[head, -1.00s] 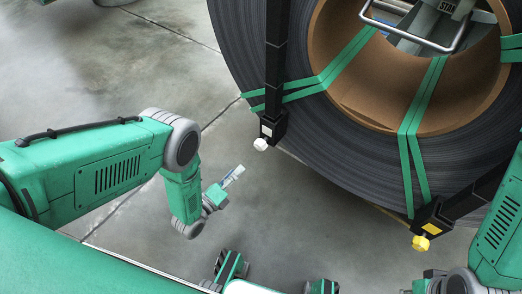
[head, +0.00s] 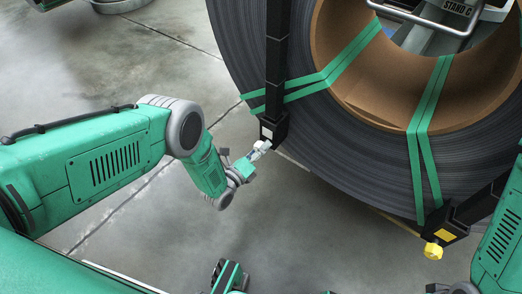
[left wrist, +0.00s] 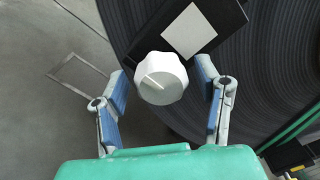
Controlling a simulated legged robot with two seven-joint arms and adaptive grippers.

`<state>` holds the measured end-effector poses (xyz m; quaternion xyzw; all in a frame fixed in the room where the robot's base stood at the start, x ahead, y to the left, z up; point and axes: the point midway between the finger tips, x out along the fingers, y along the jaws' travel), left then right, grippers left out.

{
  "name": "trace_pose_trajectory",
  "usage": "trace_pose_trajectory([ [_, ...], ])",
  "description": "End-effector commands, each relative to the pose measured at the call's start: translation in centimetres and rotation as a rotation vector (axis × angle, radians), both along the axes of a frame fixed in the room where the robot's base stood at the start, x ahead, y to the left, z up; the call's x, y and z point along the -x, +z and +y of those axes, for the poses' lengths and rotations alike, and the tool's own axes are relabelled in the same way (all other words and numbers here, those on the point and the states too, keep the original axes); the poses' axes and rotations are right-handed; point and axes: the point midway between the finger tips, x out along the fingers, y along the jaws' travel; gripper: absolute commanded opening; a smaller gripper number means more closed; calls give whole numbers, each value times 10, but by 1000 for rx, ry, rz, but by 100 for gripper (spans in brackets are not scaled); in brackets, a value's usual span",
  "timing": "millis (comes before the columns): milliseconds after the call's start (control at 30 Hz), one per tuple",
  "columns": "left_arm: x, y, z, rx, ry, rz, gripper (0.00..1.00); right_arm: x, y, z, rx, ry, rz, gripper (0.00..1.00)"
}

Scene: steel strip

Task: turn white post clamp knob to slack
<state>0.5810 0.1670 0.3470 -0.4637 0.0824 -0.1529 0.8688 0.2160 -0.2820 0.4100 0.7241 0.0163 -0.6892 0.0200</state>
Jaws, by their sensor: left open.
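The white knob (left wrist: 161,78) sits at the lower end of a black post clamp (head: 276,80) in front of the steel coil. In the left wrist view it is round and ridged, with a line mark on its face. My left gripper (left wrist: 162,85) is open, with one blue-padded finger on each side of the knob and a gap on both sides. In the head view the left gripper (head: 256,154) is at the knob, which it partly hides. My right arm shows at the right edge; its fingers cannot be made out.
The strip coil (head: 370,150) with green straps (head: 427,130) fills the upper right. A second black clamp with a yellow knob (head: 433,251) is at the lower right. A pale label (left wrist: 190,35) is on the white knob's clamp. Grey floor lies open at left.

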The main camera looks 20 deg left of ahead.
Motion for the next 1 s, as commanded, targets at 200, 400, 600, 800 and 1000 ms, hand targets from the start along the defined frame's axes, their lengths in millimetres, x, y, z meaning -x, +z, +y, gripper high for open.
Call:
trace_pose_trajectory([
  [200,-2,1,-1,0,0,0,58,0,0,0,0,0,0,0],
  [400,-2,1,-1,0,0,0,12,0,0,0,0,0,0,0],
  [600,-1,0,0,1,1,2,8,0,0,0,0,0,0,0],
  [800,-1,-1,0,36,1,16,8,0,0,0,0,0,0,0],
  [1000,-1,-1,0,137,2,54,8,0,0,0,0,0,0,0],
])
